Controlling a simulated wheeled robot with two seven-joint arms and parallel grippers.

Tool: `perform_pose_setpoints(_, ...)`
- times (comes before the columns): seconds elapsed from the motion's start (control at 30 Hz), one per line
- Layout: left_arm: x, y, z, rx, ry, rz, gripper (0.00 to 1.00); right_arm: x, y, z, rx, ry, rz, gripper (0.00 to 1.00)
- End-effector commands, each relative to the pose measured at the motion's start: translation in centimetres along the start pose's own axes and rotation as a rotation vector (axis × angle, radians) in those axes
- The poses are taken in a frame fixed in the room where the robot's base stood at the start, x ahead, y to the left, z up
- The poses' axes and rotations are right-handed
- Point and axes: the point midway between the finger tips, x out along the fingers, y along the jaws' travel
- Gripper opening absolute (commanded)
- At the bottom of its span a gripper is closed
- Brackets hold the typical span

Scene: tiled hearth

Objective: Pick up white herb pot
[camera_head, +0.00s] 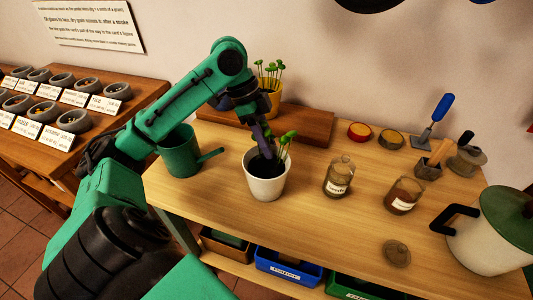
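The white herb pot (266,184) stands upright on the wooden table, holding dark soil and a few green sprouts. My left arm comes in from the left and reaches over the table. Its gripper (264,150) points down at the pot's mouth, over the soil and beside the sprouts. The fingers are dark and small against the soil, so I cannot tell whether they are apart or touch the rim. My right gripper is not in view.
A green watering can (180,152) stands close left of the pot. A yellow pot (272,98) with sprouts is behind, by a wooden board (312,124). Glass jars (338,176) stand to the right, a white-and-green pot (490,238) at far right.

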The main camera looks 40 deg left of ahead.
Motion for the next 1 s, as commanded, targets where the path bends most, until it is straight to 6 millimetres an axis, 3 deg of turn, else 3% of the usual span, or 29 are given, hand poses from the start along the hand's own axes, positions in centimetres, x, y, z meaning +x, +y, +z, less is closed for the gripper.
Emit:
perform_pose_setpoints(0.1, 1.27, 0.03, -0.01, 0.001, 0.000, 0.000, 0.39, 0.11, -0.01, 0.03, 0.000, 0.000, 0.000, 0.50)
perform_pose_setpoints(0.27, 1.26, 0.01, -0.03, 0.001, 0.001, -0.001, 0.39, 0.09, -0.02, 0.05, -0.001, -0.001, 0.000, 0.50)
perform_pose_setpoints(0.4, 1.24, 0.00, -0.02, 0.001, 0.000, -0.001, 0.00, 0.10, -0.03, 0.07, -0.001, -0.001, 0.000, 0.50)
perform_pose_setpoints(1.0, 1.20, -0.01, -0.01, 0.001, 0.000, -0.002, 0.00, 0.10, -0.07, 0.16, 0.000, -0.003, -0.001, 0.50)
